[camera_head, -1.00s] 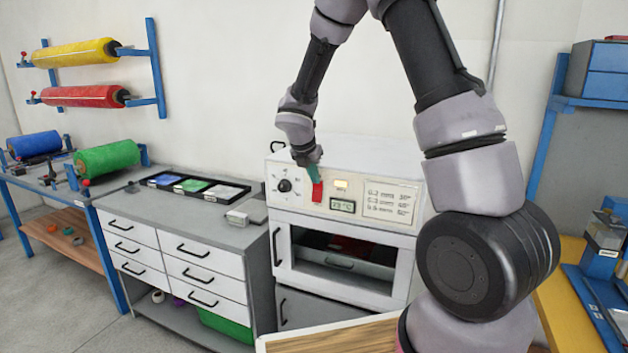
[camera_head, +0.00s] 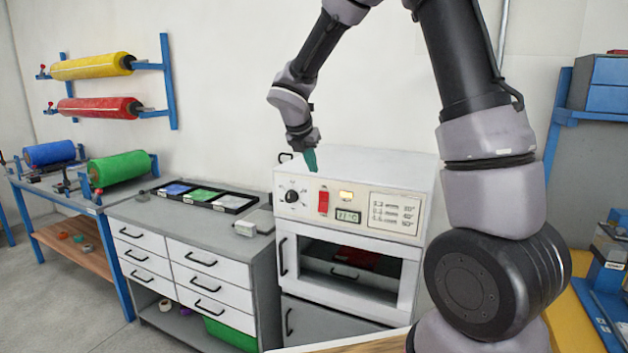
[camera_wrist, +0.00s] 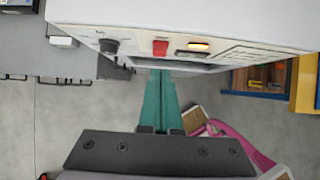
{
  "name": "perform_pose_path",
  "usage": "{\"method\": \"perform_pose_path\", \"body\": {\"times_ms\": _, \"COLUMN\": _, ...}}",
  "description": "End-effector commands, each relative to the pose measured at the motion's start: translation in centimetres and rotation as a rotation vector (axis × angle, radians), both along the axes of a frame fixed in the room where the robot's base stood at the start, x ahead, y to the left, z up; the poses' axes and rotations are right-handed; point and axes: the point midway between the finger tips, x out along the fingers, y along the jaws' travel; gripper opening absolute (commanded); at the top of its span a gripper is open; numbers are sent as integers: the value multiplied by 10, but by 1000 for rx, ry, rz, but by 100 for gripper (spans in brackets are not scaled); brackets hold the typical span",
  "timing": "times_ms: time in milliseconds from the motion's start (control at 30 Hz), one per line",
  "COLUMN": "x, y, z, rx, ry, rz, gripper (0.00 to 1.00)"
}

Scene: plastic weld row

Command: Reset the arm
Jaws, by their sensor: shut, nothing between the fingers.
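My gripper (camera_head: 311,159) is shut and empty, with green fingers, in front of the upper edge of the white oven (camera_head: 405,255). In the wrist view its green fingers (camera_wrist: 161,92) lie together, pointing at the oven front. The oven's red switch (camera_head: 323,202) shows just below the fingertips in the head view, apart from them. The switch also shows in the wrist view (camera_wrist: 160,47), next to a lit amber lamp (camera_wrist: 199,46). A black knob (camera_head: 292,196) is to the left of the switch, and a small display (camera_head: 348,216) is below right.
A grey-topped drawer cabinet (camera_head: 195,262) stands left of the oven, with a black tray (camera_head: 237,203) of coloured sheets. Rolls of film hang on a blue wall rack (camera_head: 169,80). A yellow bench (camera_head: 575,318) is at the right. The wall above the oven is clear.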

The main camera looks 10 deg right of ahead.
Motion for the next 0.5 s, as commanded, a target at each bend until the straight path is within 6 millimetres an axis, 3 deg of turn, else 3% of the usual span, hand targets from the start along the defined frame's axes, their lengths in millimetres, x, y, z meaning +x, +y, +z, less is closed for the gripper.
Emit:
{"method": "perform_pose_path", "body": {"times_ms": 133, "x": -2, "y": 2, "z": 10, "rx": 1, "ry": -1, "rz": 1, "gripper": 0}}
{"method": "perform_pose_path", "body": {"times_ms": 500, "x": -3, "y": 1, "z": 12, "rx": 5, "ry": -2, "rz": -6, "gripper": 0}}
